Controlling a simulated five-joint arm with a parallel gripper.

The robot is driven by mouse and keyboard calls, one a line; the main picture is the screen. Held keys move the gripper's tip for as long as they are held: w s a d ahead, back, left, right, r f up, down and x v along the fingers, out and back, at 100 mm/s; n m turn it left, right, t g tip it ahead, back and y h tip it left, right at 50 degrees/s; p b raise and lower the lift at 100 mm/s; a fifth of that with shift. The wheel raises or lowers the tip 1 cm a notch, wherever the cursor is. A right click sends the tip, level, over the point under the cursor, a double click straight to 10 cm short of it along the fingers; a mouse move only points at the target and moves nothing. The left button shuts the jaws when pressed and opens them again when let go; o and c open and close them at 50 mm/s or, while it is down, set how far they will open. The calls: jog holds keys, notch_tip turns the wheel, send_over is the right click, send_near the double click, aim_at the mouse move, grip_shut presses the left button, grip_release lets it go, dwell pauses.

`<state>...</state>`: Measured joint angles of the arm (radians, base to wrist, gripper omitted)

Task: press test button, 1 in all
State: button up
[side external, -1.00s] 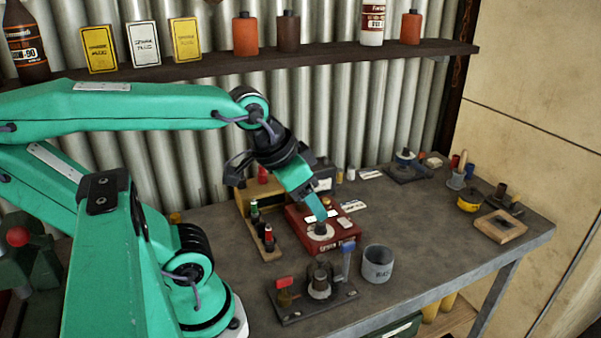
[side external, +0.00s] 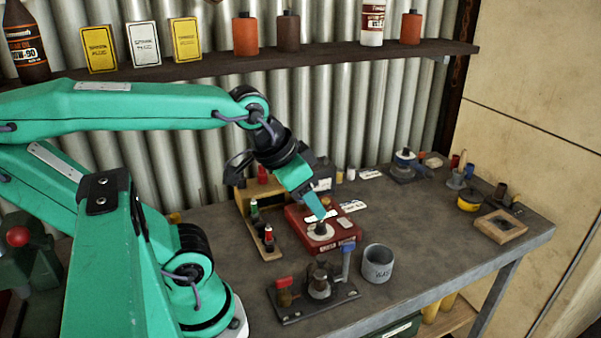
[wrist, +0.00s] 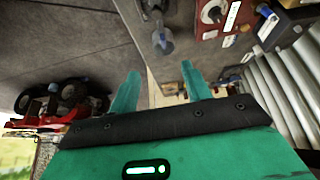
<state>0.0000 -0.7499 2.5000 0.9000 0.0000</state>
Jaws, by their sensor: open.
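A red box (side external: 333,246), which looks like a tester with lettering on its front, stands on the bench in the side view. On its top are a pale round disc with a dark centre (side external: 320,230) and a small white piece (side external: 346,222); I cannot tell which part is the test button. My gripper (side external: 319,215) points down at the disc, its tips just above or in front of it; contact is unclear. In the wrist view my gripper (wrist: 160,84) is open and empty, and the red box (wrist: 213,28) shows at the top edge.
A grey cup (side external: 378,265) and a dark base with small fittings (side external: 312,300) stand in front of the red box. A wooden rack with small bottles (side external: 262,230) is at its left. The bench's right middle (side external: 430,220) is clear. A red toy-like vehicle (wrist: 60,105) shows in the wrist view.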

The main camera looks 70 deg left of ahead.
grip_shut()
dwell(1.5)
